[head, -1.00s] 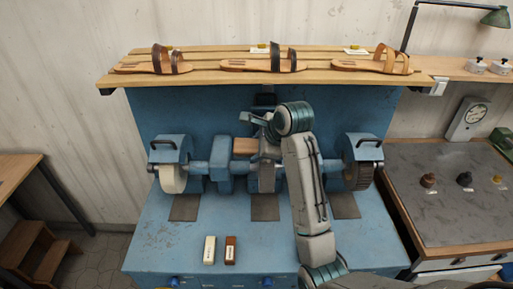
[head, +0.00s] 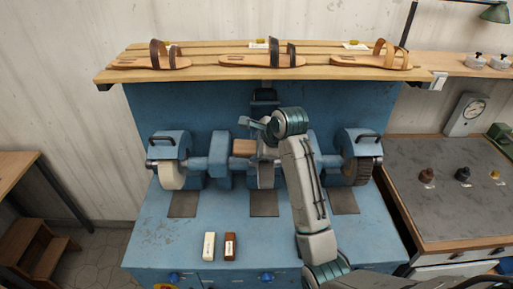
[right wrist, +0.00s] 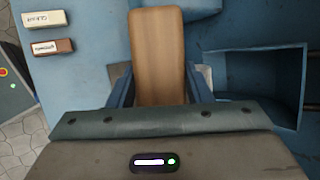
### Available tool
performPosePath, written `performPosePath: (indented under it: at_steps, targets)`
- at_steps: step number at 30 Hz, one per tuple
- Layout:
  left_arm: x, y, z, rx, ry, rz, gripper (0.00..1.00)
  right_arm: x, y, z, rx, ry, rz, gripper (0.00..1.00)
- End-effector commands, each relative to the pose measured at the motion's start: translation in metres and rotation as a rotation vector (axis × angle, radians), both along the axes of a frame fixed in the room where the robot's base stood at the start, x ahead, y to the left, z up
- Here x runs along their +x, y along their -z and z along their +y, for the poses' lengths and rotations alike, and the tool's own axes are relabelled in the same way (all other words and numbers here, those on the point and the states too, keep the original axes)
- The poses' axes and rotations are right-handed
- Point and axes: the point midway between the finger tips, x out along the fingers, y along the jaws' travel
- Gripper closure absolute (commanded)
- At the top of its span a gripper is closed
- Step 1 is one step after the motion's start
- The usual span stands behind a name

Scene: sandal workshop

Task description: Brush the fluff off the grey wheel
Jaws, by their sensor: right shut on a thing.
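The grey wheel (head: 266,172) is the middle one on the blue machine, partly hidden behind my right arm and the brush. My right gripper (head: 257,134) is at the top of this wheel, shut on a wooden-backed brush (head: 244,147). In the right wrist view the brush's tan back (right wrist: 157,55) stands between the two fingers (right wrist: 160,92) and covers most of what lies behind it. The bristles are hidden, and I cannot tell whether they touch the wheel. No fluff can be made out. My left gripper is not in view.
A pale wheel (head: 172,175) is at the left and a dark bristled wheel (head: 362,170) at the right. A white block (head: 208,246) and a brown block (head: 230,246) lie on the machine's front. Sandals (head: 262,60) stand on the shelf above.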

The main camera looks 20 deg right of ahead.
Motion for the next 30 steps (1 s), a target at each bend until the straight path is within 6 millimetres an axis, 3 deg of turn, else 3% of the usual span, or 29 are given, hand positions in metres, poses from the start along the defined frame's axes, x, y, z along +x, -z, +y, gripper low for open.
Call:
performPosePath:
  at_steps: [30]
  targets:
    - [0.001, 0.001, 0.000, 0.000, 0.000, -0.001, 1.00, 0.008, 0.015, -0.002, 0.000, 0.000, 0.000, 0.73]
